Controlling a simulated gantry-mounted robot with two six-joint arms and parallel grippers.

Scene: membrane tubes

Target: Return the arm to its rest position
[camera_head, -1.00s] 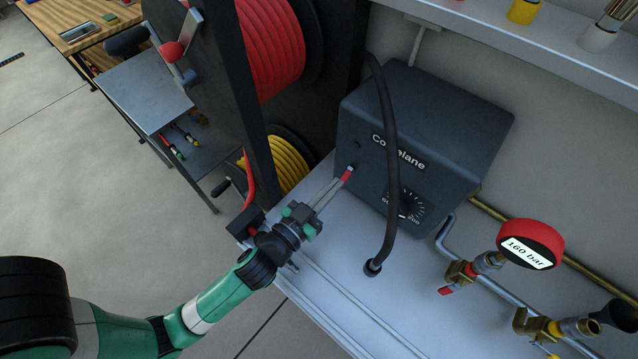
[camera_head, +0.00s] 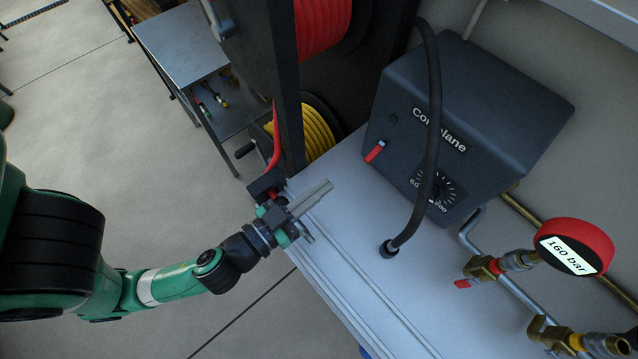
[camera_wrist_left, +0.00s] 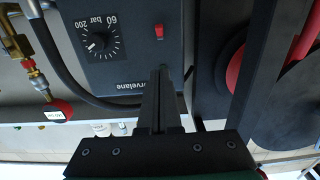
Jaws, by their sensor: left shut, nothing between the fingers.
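My left gripper (camera_head: 318,196) is shut and empty, at the end of my green arm in the head view. It is over the left edge of the grey bench, apart from the dark box (camera_head: 470,110) with the dial. The box's red switch (camera_head: 375,152) is up and to the right of the fingertips. In the left wrist view the shut fingers (camera_wrist_left: 160,85) point toward the box front, with the red switch (camera_wrist_left: 159,31) beyond them. My right gripper is not in view.
A black hose (camera_head: 432,120) arches in front of the box. Red and yellow hose reels (camera_head: 316,128) stand behind my gripper. A gauge reading 160 bar (camera_head: 575,247) and pipes are at the right. The floor on the left is open.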

